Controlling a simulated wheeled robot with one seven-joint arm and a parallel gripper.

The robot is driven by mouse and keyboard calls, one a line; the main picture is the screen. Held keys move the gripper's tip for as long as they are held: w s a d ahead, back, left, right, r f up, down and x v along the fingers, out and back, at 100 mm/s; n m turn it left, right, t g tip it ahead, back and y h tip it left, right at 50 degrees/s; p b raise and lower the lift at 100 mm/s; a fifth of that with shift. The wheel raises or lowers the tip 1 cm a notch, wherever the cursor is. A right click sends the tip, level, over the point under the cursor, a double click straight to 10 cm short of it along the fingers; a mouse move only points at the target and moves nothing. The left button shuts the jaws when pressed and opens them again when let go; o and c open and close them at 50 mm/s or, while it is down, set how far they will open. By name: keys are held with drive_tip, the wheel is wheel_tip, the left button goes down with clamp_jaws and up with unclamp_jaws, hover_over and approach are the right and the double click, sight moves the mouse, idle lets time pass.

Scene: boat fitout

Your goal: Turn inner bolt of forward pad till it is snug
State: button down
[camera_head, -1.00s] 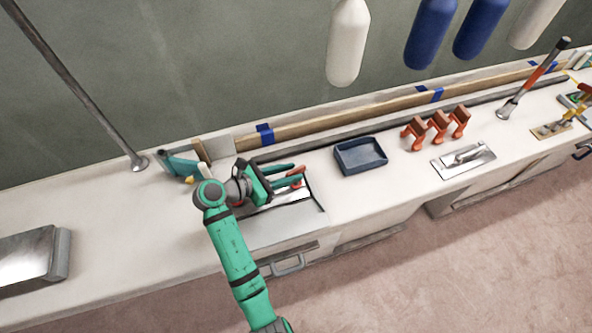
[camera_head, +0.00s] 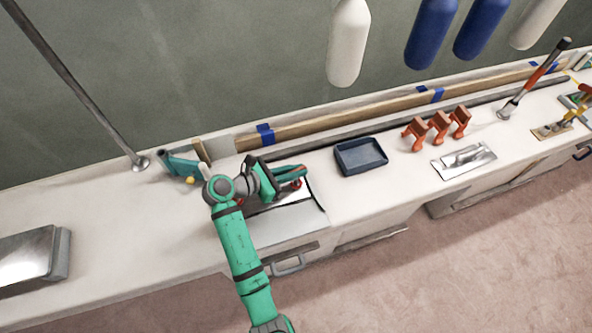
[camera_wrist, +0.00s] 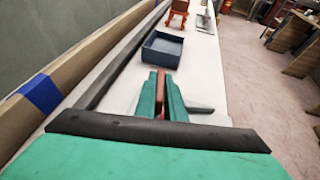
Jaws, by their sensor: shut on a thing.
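My gripper (camera_head: 304,170) points right, low over a pale, dark-edged plate (camera_head: 312,192) on the bench. Its teal fingers are closed on a narrow red piece, like a tool's handle (camera_wrist: 161,88), which shows between them in the wrist view. The gripper (camera_wrist: 161,80) hides most of this piece. A small red part (camera_head: 296,184) shows just below the fingers. I cannot tell whether it belongs to the held piece. My wrist and fingers cover much of the plate. I cannot make out the inner bolt or say for sure which part is the forward pad.
A blue tray (camera_head: 360,156) is right of my gripper. A teal tool (camera_head: 182,166) and metal pole (camera_head: 85,90) are left.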

drive_tip(key=shift+w+r+m+g+h, duration=0.1)
drive_tip(key=shift+m+g+h, duration=0.8)
drive_tip(key=shift+m+g, duration=1.45)
drive_tip(key=c, duration=1.8)
unclamp_jaws()
drive_tip(key=shift+c, duration=0.2)
drive_tip(key=v, duration=1)
drive_tip(key=shift+a, duration=0.4)
drive_tip(key=shift+r, duration=0.1)
